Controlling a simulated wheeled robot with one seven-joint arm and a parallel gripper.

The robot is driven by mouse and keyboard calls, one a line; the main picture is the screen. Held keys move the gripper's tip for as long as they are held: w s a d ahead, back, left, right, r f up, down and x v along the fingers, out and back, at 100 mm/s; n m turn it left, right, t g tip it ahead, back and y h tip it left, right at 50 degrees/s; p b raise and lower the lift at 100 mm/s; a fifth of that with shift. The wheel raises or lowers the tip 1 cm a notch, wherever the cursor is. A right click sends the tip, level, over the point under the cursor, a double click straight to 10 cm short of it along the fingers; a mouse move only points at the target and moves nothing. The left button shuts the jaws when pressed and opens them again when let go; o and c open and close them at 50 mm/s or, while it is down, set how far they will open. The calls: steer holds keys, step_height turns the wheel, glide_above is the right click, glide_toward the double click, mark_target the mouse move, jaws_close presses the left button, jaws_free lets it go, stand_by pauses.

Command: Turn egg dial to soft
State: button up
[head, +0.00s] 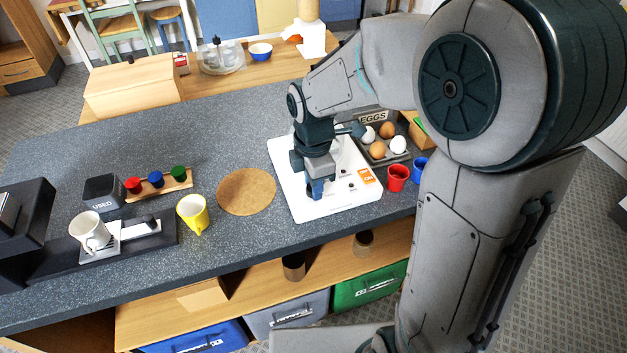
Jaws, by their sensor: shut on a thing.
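A grey tray (397,158) of brown and white eggs, by a sign reading EGGS (373,117), is behind the panel to the right.
A red cup (397,178) and a blue cup (420,167) stand right of the panel. A round cork mat (246,191), yellow mug (193,214), white mug (89,231), a rack with coloured knobs (160,184) and a dark USED box (103,192) are left. The counter (225,140) behind the mat is clear.

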steer(key=o, duration=1)
steer(key=shift+c, duration=0.2)
step_height(320, 180, up, 14)
steer(key=shift+f, duration=0.1)
steer(key=s+d+f+m+t, duration=0.1)
steer(key=s+d+f+m, duration=0.2)
steer(key=s+d+m, duration=0.3)
steer(key=s+d+f+m+t, duration=0.2)
steer(key=s+d+m, duration=0.3)
steer(key=m, duration=1)
steer(key=shift+s+d+f, duration=0.35)
steer(key=shift+s+f, duration=0.05)
steer(key=shift+s, duration=0.65)
